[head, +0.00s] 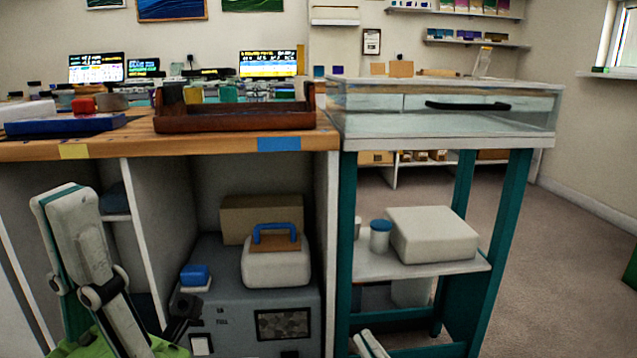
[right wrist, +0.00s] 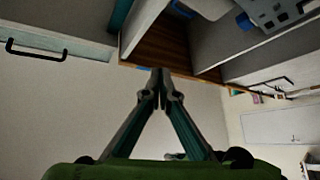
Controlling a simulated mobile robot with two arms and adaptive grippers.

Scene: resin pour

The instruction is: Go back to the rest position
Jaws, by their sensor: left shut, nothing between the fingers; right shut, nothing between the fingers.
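My left arm comes in at the lower left of the head view. The dark tip of my left gripper (head: 186,304) shows there in front of the grey cabinet, shut and empty, with its lower part hard to make out. My right gripper (right wrist: 160,76) is shut in the right wrist view, fingertips together and nothing between them. In the head view only a small pale piece of my right arm shows at the bottom edge.
A wooden workbench (head: 222,143) carries a brown tray (head: 235,120). To its right stands a teal-legged table (head: 492,240) with a glass-sided top and a white box (head: 436,236) on its lower shelf. A grey cabinet (head: 238,325) stands under the bench.

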